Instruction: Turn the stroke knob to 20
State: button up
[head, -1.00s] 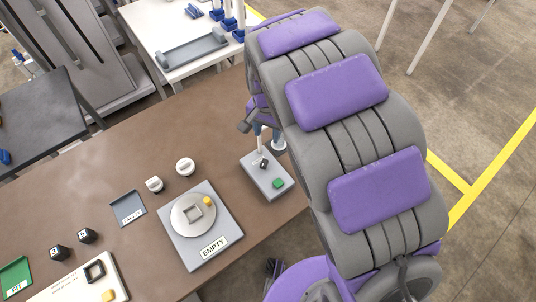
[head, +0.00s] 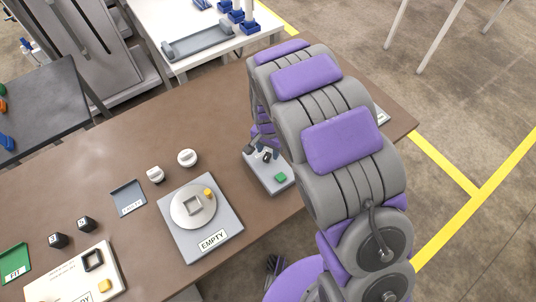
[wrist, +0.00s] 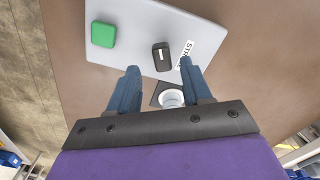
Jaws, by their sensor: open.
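The stroke knob (wrist: 161,56) is black with a white pointer line. It sits on a light grey control box (wrist: 140,28) beside a green button (wrist: 103,34) and a label (wrist: 185,52) partly hidden by a finger. In the wrist view my gripper (wrist: 160,68) is open, with the knob between and just beyond its blue fingertips. No contact shows. In the head view the control box (head: 257,172) stands near the table's edge, and the small dark knob (head: 266,156) is close to my fingers. I cannot read the dial value.
A white cylinder (wrist: 171,98) on a dark base lies between the fingers, nearer my palm. Left of the box are a grey scale (head: 200,244) labelled EMPTY, two white knobbed pieces (head: 187,158) (head: 155,174) and a shallow tray (head: 128,197). Bare brown table (head: 190,115) lies behind.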

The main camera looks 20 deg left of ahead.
aim_at(267, 155)
jog(key=shift+a+f, duration=0.2)
jog(key=shift+f, duration=0.65)
jog(key=shift+a+f, duration=0.2)
jog(key=shift+f, duration=0.6)
jog(key=shift+d, duration=0.1)
jog(key=shift+d, duration=0.1)
jog(key=shift+d+r, duration=0.1)
jog(key=shift+c, duration=0.7)
grip_shut()
